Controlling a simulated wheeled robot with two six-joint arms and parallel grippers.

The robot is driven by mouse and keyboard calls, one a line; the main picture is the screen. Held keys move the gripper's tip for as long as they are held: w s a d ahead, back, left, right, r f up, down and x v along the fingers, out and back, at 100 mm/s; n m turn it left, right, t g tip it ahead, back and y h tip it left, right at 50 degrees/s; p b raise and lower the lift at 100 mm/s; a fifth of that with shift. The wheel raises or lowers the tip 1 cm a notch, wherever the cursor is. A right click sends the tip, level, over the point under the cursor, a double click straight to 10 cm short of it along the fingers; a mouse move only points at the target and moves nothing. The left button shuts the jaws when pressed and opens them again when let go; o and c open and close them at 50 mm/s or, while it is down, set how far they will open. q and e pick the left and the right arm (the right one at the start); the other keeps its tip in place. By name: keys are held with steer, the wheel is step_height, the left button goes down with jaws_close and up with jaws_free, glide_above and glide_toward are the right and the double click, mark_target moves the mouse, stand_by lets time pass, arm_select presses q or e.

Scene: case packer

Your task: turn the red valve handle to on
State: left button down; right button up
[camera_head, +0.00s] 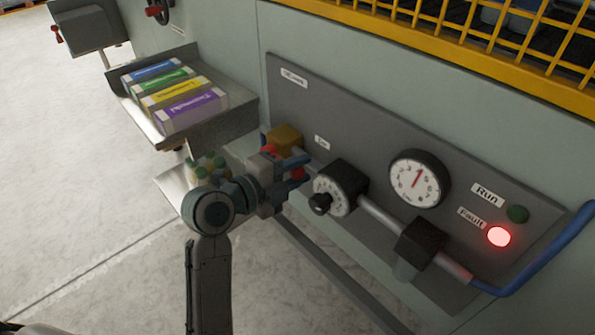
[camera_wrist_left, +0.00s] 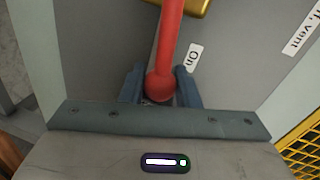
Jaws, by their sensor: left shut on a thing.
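The red valve handle (camera_wrist_left: 169,45) runs down from the brass valve body (camera_wrist_left: 188,6) in the left wrist view. Its round red end sits between the two blue fingers of my left gripper (camera_wrist_left: 160,88), which is shut on it. The small "On" label (camera_wrist_left: 193,56) is just right of the handle. In the head view my left gripper (camera_head: 297,172) is at the left end of the grey panel, below the brass valve body (camera_head: 285,139). Red parts of the handle (camera_head: 298,173) show between the fingers there. My right gripper is out of view.
The panel also holds a black dial knob (camera_head: 341,187), a pressure gauge (camera_head: 419,178), a lit red Fault lamp (camera_head: 499,237) and a dark green Run lamp (camera_head: 518,214). A tray (camera_head: 236,116) of coloured cartons juts out at upper left. A yellow guard (camera_head: 430,50) runs above.

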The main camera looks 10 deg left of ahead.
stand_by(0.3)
arm_select(q)
steer(key=c, duration=1.1)
jaws_free()
